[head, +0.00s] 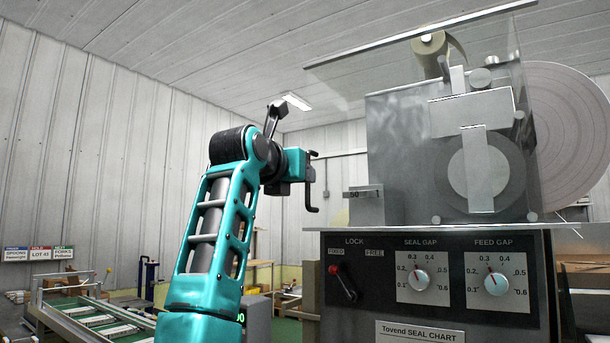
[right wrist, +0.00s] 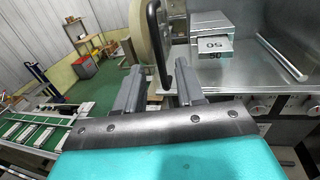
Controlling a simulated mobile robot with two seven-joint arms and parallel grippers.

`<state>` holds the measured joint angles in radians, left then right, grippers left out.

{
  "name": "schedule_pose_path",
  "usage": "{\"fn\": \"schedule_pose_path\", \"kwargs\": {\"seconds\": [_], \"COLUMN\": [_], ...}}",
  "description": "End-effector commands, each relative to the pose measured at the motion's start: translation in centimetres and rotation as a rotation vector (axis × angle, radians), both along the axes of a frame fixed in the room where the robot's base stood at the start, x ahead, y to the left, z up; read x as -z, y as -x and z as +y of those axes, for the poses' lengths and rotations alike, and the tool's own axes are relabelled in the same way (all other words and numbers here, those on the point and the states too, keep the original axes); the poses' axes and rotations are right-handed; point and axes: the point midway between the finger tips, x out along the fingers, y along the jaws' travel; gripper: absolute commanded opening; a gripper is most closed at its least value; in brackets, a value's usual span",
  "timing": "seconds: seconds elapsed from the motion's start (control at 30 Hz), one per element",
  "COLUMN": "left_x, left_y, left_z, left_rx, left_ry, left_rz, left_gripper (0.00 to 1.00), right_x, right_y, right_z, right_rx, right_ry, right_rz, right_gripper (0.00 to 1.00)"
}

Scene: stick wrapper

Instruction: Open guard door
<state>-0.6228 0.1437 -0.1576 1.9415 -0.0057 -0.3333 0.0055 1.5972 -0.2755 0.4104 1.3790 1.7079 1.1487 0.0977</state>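The guard door is a clear panel in front of the wrapping machine (head: 480,130); its outline is faint, and I cannot tell whether it is open. A black bar handle (head: 313,195) stands upright left of the machine. My right gripper (head: 305,172) is at this handle, small and partly hidden by its own wrist. In the right wrist view the handle (right wrist: 160,45) rises between the two grey fingers of my right gripper (right wrist: 158,92). The fingers stand apart, with a gap visible beside the handle. My left gripper is not in view.
Below the door is a dark control panel (head: 440,315) with a red-tipped lock lever (head: 343,282) and two gap dials. A metal block marked 50 (head: 364,207) stands on the machine deck. A large paper reel (head: 565,130) is behind at right. A conveyor (head: 85,318) lies at left.

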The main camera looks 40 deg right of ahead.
Motion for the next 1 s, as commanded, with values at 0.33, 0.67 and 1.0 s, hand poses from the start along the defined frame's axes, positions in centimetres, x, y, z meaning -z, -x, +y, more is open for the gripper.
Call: {"fn": "schedule_pose_path", "kwargs": {"seconds": [0.33,0.67,1.0], "left_x": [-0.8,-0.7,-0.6], "left_y": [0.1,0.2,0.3], "left_z": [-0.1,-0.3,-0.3], "left_rx": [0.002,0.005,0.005], "left_ry": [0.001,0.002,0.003], "left_rz": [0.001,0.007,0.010], "left_gripper": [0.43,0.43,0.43], "right_x": [-0.1,0.0,0.0], "right_y": [-1.9,-2.1,-2.0], "right_z": [-3.8,-3.9,-3.9], "right_rx": [0.001,0.000,0.000], "right_ry": [0.001,0.001,0.001], "right_rz": [0.000,0.000,0.000], "right_gripper": [0.38,0.37,0.05]}}
